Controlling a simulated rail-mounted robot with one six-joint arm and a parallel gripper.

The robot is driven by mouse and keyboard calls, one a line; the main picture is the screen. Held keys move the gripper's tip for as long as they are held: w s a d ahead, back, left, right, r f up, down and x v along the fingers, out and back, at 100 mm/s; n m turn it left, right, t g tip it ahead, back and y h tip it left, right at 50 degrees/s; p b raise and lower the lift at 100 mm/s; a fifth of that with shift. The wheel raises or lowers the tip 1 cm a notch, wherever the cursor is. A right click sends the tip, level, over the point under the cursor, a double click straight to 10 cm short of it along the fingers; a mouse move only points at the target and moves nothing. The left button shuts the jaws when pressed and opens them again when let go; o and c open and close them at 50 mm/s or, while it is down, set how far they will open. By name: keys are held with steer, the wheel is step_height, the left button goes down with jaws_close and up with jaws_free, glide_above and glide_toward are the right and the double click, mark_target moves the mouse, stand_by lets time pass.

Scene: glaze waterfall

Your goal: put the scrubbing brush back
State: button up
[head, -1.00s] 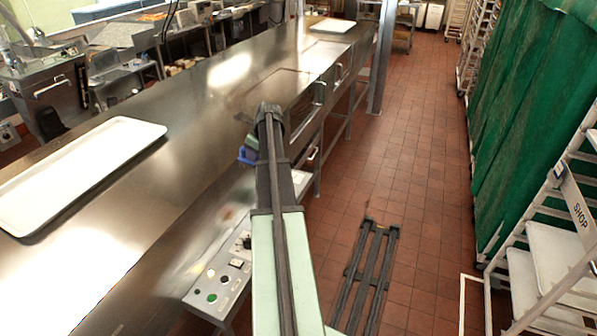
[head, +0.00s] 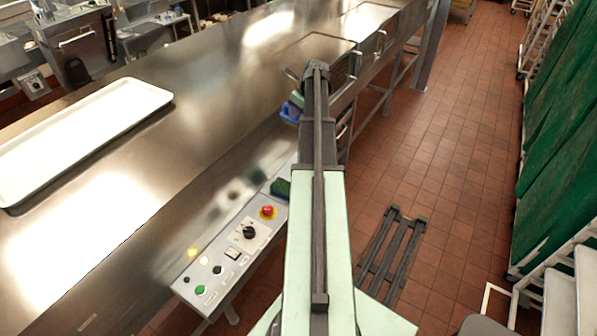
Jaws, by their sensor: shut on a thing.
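I cannot make out the scrubbing brush in the head view. My gripper's jaws do not show; my own arm reaches away up the middle of the picture and hides what lies behind and below its dark far end. A small blue thing (head: 290,113) with a grey-green top shows just left of the arm, at the counter's front edge. It is partly hidden by the arm, and I cannot tell what it is. A dark green block (head: 281,187) lies at the far end of the control panel, beside the arm.
A long steel counter (head: 190,150) fills the left, with a white tray (head: 75,140) on it. A control panel (head: 215,268) with a red button (head: 267,212) sits at its front edge. A dark rack (head: 390,255) lies on the tiled floor. Green curtains (head: 565,150) hang right.

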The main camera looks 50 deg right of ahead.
step_height(320, 180, down, 26)
steer(key=b, duration=2.3)
steer(key=shift+d+b, duration=0.1)
steer(key=shift+b, duration=0.3)
steer(key=o, duration=0.9)
steer(key=shift+r, duration=0.1)
steer(key=p+v, duration=1)
steer(key=v, duration=0.1)
steer(key=shift+w+r+p, duration=0.2)
steer(key=shift+r+p, duration=0.05)
steer(key=shift+p, duration=0.15)
